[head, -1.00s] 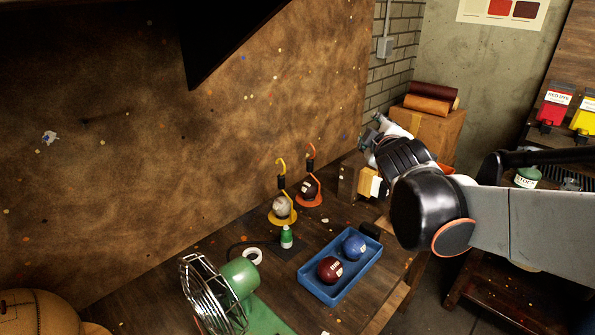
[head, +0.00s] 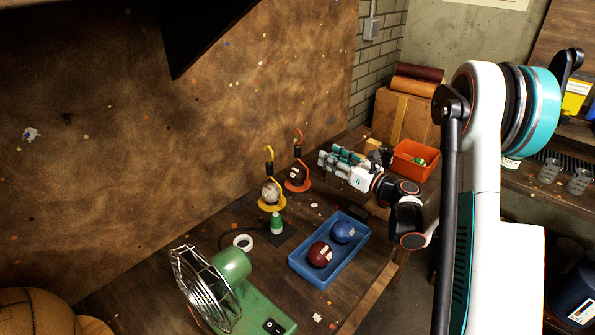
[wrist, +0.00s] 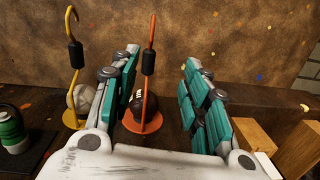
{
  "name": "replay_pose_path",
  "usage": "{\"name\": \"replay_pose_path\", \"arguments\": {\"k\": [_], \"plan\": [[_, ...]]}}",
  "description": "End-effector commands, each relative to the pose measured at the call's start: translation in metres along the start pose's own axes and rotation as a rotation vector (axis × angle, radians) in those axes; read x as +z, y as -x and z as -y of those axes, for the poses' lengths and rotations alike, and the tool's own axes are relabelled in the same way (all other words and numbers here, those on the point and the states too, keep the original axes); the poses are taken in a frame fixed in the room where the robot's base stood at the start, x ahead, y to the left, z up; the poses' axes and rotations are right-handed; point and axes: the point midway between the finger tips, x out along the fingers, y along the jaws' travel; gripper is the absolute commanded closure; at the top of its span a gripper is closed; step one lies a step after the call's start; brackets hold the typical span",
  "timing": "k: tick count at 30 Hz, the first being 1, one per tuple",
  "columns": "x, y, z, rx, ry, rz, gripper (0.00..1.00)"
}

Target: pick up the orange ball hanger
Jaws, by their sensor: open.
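The orange ball hanger (head: 299,160) stands upright at the back of the workbench, with an orange hook, black grip and round orange base. A dark ball (head: 297,175) sits on it. My gripper (head: 325,158) is open and level, just right of the hanger, its fingers pointing toward it. In the wrist view the orange hanger (wrist: 149,70) shows between the two teal-padded fingers, close to the left finger, which covers part of the dark ball. I cannot tell whether they touch. Nothing is held.
A yellow hanger (head: 269,165) with a pale ball stands left of the orange one. A blue tray (head: 318,279) with two balls, a green bottle (head: 277,224) and a green fan (head: 230,265) lie nearer. Wooden blocks (wrist: 257,138) and an orange bin (head: 414,160) are at the right.

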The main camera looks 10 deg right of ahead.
Motion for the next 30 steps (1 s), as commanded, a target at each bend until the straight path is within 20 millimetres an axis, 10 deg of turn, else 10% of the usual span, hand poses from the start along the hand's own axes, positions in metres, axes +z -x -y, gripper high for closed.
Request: {"name": "replay_pose_path", "arguments": {"k": [7,30], "plan": [[-0.036,0.002,-0.004,0.06,0.094,-0.055,0.58],[-0.039,-0.098,-0.011,0.06,0.092,-0.054,0.58]]}}
